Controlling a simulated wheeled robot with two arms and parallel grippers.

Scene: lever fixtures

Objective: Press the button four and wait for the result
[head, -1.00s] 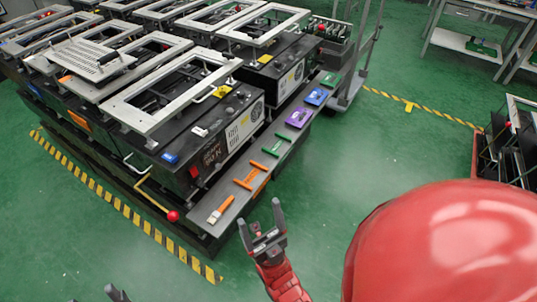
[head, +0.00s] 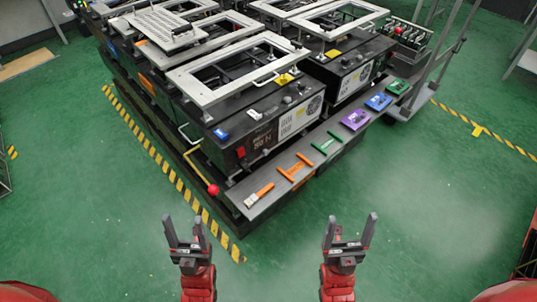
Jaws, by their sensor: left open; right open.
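No button marked four can be made out. The nearest black machine (head: 262,136) carries a blue piece (head: 221,134), a white piece (head: 254,114) and a yellow piece (head: 285,79) on its top. Its front has a red block (head: 240,152) and a pale printed panel; the writing is too small to read. My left gripper (head: 185,221) is open and empty at the bottom, left of centre. My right gripper (head: 350,221) is open and empty at the bottom, right of centre. Both are in front of the fixtures, apart from them.
A low grey ledge (head: 275,191) along the machines holds a brush (head: 259,195) and orange, green, purple and blue pieces. A lever with a red ball (head: 213,190) juts out at the corner. Yellow-black tape (head: 166,172) edges the fixtures.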

